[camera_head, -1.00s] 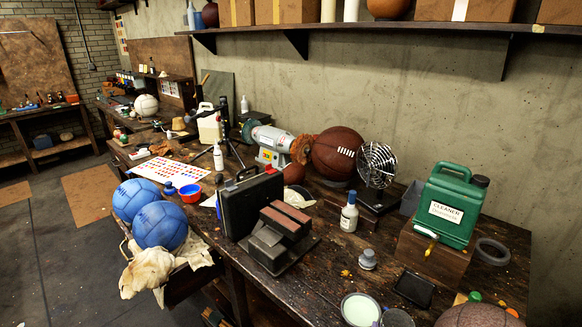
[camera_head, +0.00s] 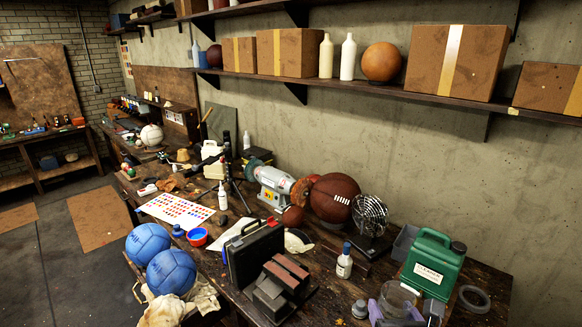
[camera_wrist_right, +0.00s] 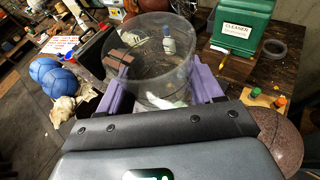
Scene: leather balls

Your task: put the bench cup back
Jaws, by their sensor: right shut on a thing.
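The bench cup (camera_head: 399,295), a clear see-through cup, is at the lower right of the head view, in front of the green cleaner jug. It also shows large in the right wrist view (camera_wrist_right: 150,52), upright or nearly so. My right gripper (camera_head: 394,304) has purple fingers on both sides of the cup and is shut on it. In the right wrist view the gripper (camera_wrist_right: 163,94) holds the cup low on its wall. The cup appears raised above the bench; its height is hard to tell. My left gripper is not in view.
The cluttered bench holds a green cleaner jug (camera_head: 432,264), a white bottle with a blue cap (camera_head: 344,264), a caged fan (camera_head: 370,216), a black case (camera_head: 255,252) and a grey ring (camera_head: 474,298). A brown ball (camera_wrist_right: 278,140) is close right of the gripper. A shelf (camera_head: 400,91) runs above.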

